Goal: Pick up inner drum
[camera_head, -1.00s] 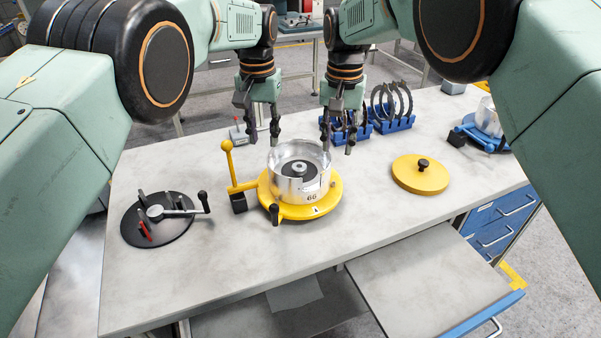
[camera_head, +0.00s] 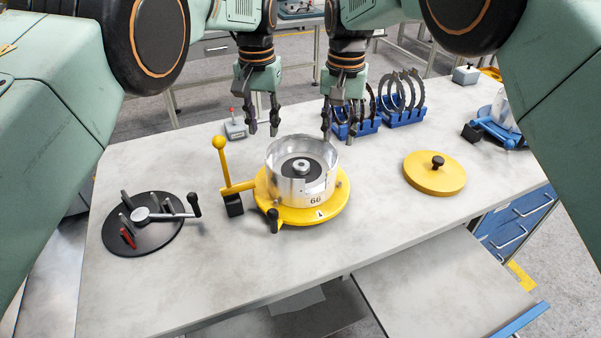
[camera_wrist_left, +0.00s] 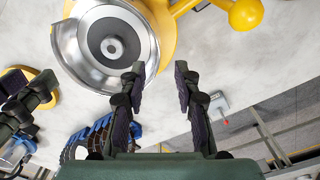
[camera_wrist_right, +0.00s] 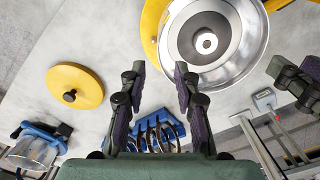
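A silver drum marked 66 (camera_head: 287,188) stands upright on a round yellow base (camera_head: 325,213) in the middle of the table. Inside it are a dark disc and a small silver hub (camera_head: 301,166). I cannot tell which part is called the inner drum. The drum also shows at the top of the left wrist view (camera_wrist_left: 70,50) and of the right wrist view (camera_wrist_right: 252,62). My left gripper (camera_head: 263,130) is open and empty, behind the drum's left rim. My right gripper (camera_head: 338,132) is open and empty, behind its right rim. Neither visibly grips the drum.
A yellow ball-topped lever (camera_head: 221,160) rises left of the base. A black disc fixture (camera_head: 150,238) is at left, a yellow lid (camera_head: 432,178) at right. Blue racks with dark rings (camera_head: 402,116) stand behind. A blue holder (camera_head: 500,133) is far right. The front table is clear.

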